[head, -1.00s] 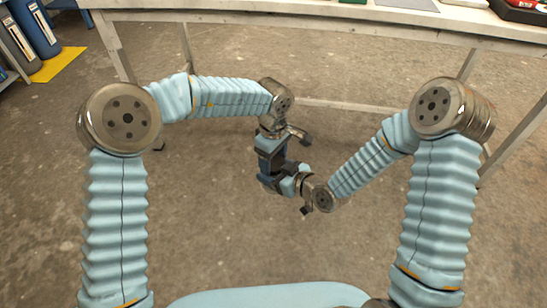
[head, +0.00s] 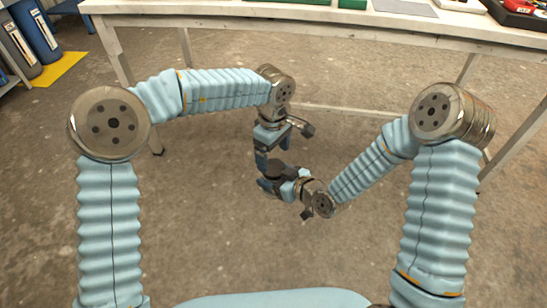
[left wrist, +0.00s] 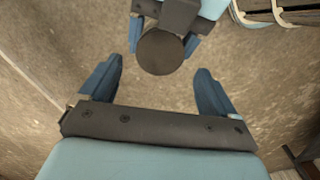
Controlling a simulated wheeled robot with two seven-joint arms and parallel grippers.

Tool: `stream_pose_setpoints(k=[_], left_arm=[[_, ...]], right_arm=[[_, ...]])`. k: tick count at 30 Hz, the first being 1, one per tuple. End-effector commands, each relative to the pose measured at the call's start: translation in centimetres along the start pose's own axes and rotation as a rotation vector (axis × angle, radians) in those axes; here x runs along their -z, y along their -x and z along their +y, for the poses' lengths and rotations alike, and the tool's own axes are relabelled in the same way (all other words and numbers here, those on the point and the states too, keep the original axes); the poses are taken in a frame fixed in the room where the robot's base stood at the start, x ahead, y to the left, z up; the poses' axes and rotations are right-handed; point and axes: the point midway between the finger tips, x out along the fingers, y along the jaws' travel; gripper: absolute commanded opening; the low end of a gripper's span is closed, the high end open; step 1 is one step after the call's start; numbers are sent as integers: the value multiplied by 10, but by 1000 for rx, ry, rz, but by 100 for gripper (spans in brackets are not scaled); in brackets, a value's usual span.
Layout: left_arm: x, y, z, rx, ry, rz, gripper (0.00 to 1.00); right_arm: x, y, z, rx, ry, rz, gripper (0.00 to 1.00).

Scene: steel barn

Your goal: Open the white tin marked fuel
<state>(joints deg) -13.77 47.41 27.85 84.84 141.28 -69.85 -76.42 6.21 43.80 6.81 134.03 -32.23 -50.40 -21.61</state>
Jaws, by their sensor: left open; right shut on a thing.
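My right gripper (head: 278,184), low in the middle of the head view, is shut on a dark brown, round-topped thing (left wrist: 160,53). The left wrist view shows that round top end-on between the blue right fingers. I take it to be the tin's capped end, but no white side or fuel marking shows. My left gripper (head: 273,154) is just above it in the head view and open. In the left wrist view its two blue fingers (left wrist: 159,66) stand wide apart, with the round top between and slightly beyond their tips; neither finger touches it.
A pale workbench (head: 300,17) runs across the back, with a grey sheet (head: 405,7) and a red-and-black tray (head: 520,14) on it. Bare concrete floor lies below the grippers.

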Motion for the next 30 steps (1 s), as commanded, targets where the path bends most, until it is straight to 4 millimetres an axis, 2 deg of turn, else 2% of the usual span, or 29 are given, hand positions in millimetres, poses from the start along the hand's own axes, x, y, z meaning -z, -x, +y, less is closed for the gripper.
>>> stream_pose_setpoints(k=[9,12,14,24,30], left_arm=[[-2,26,0,4,-242,-6,90],[0,28,0,2,-284,-3,90],[0,24,0,2,-294,-1,90],[0,-30,0,3,-293,-1,90],[0,-45,0,1,-292,-1,90]], right_arm=[[1,0,0,0,1,2,0],[1,0,0,0,1,2,0],[1,0,0,0,1,2,0],[1,0,0,0,1,2,0],[1,0,0,0,1,2,0]])
